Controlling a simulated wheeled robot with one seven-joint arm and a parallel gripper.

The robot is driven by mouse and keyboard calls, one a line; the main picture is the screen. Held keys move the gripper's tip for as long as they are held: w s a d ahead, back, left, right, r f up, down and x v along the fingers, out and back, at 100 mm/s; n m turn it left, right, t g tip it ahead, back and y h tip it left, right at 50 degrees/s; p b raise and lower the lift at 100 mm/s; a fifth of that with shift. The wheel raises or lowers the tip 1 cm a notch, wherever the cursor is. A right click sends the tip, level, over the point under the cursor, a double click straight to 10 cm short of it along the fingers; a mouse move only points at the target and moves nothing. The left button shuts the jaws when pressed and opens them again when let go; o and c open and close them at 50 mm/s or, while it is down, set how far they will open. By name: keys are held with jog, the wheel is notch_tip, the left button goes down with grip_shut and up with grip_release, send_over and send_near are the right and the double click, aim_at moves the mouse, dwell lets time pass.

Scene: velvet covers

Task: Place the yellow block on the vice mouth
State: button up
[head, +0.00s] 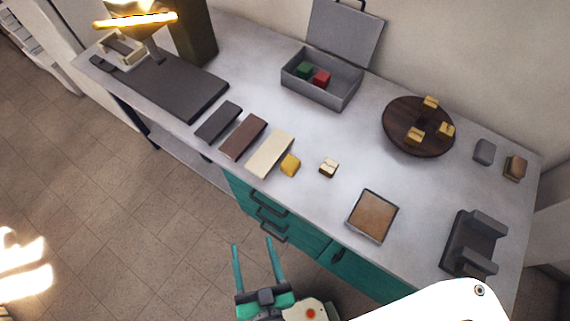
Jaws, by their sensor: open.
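The yellow block (290,165) lies on the grey worktop near its front edge, at the right end of a cream slab (268,156). It sits against or very close to that slab; I cannot tell if they touch. The dark grey vice (459,241) stands at the right end of the worktop, with two upright jaws and an empty gap between them. My gripper (251,242) has two teal fingers spread apart, with nothing between them. It appears over the floor in front of the worktop, below and left of the yellow block in the picture.
A small light wooden block (328,168) and a brown-topped square tray (373,216) lie between the yellow block and the vice. Behind are an open grey box (343,98) and a round dark board (393,136) with wooden pieces. Brown (243,137) and dark slabs (219,122) lie left.

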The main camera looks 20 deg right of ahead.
jog(key=w+a+r+m+t+y, duration=0.1)
jog(key=w+a+r, duration=0.2)
jog(key=w, duration=0.4)
jog(key=w+a+r+m+t+y, duration=0.1)
jog(key=w+a+r, duration=0.15)
jog(key=w, duration=0.45)
jog(key=w+a+r+m+y, duration=0.1)
jog(key=w+a+r, duration=0.2)
jog(key=w, duration=0.5)
jog(key=w+a+r+n+g+y, duration=0.35)
jog(key=w+r+n+y, duration=0.2)
jog(key=r, duration=0.25)
jog(key=w+a+r+n+g+y, duration=0.2)
jog(key=w+a+r+n+y, duration=0.35)
jog(key=r, duration=0.25)
jog(key=n+g+h, duration=0.2)
jog(key=g+h, duration=1)
jog(key=h, duration=0.1)
send_near(291, 162)
notch_tip(291, 162, down, 4)
jog(key=shift+w+r, duration=0.1)
jog(key=shift+r, duration=0.1)
jog(key=shift+a+f, duration=0.15)
jog(key=shift+f, duration=1.4)
jog(key=shift+a+f, duration=0.1)
jog(key=shift+f, duration=1.5)
jog(key=c, duration=1.3)
